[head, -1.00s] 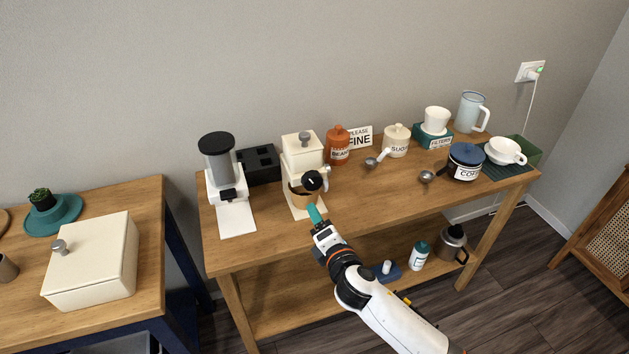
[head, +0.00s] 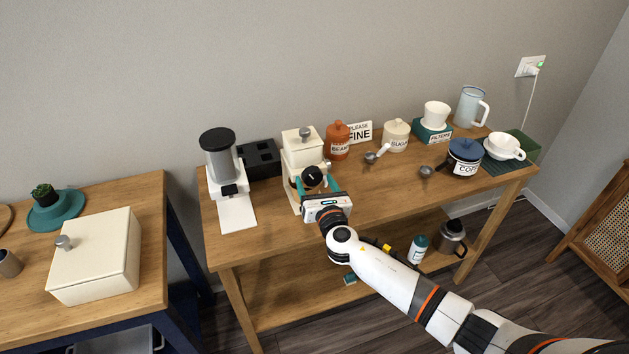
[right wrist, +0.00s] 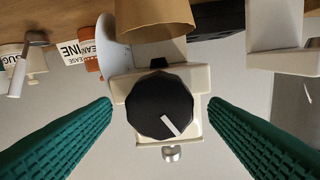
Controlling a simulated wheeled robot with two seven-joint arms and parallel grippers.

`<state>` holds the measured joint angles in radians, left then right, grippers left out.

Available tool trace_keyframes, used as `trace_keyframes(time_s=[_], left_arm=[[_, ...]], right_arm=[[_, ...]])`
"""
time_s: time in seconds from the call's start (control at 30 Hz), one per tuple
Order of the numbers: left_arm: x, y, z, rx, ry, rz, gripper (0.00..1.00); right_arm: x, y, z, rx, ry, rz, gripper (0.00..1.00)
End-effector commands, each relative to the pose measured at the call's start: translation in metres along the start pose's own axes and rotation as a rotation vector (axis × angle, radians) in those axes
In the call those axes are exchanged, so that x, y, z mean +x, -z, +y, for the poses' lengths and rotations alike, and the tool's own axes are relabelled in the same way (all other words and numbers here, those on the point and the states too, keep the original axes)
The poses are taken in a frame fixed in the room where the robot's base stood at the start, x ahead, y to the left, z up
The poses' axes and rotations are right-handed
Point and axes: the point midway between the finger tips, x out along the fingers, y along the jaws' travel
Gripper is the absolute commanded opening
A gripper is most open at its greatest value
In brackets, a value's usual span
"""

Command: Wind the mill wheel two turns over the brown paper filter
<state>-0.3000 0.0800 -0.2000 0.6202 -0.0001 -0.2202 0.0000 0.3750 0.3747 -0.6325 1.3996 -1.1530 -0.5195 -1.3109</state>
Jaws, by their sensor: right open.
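The cream mill (head: 303,153) stands upright on the wooden table. Its faceted black wheel (head: 313,177) faces me; in the right wrist view the wheel (right wrist: 155,103) is central and carries a white pointer mark. My right gripper (head: 317,183) is open in front of the mill. Its teal fingers lie on either side of the wheel, with gaps on both sides in the right wrist view (right wrist: 160,105). The brown paper filter (right wrist: 154,14) shows at the top of that inverted view, beyond the wheel; in the head view my gripper mostly hides it. My left gripper is out of view.
A white machine with a grey cylinder (head: 222,165) and a black box (head: 259,158) stand left of the mill. The orange beans jar (head: 337,142) is close on its right, then a scoop (head: 374,156) and the sugar jar (head: 396,136).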

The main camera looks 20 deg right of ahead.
Motion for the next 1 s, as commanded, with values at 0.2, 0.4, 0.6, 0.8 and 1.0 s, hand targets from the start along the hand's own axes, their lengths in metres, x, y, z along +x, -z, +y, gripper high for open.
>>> trace_keyframes(time_s=[0.2, 0.4, 0.6, 0.8, 1.0], left_arm=[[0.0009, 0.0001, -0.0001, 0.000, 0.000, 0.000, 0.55], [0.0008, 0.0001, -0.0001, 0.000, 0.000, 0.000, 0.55], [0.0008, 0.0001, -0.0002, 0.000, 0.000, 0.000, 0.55], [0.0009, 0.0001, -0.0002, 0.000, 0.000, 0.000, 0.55], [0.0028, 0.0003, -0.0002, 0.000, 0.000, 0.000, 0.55]], right_arm=[[0.0128, 0.0001, -0.0005, 0.000, 0.000, 0.000, 0.69], [0.0130, 0.0002, -0.0005, 0.001, 0.001, 0.000, 0.69], [0.0128, 0.0001, -0.0004, 0.001, 0.000, 0.000, 0.43], [0.0127, 0.0000, -0.0002, 0.002, 0.000, -0.001, 0.24], [0.0125, -0.0009, -0.0002, 0.035, 0.000, -0.003, 0.24]])
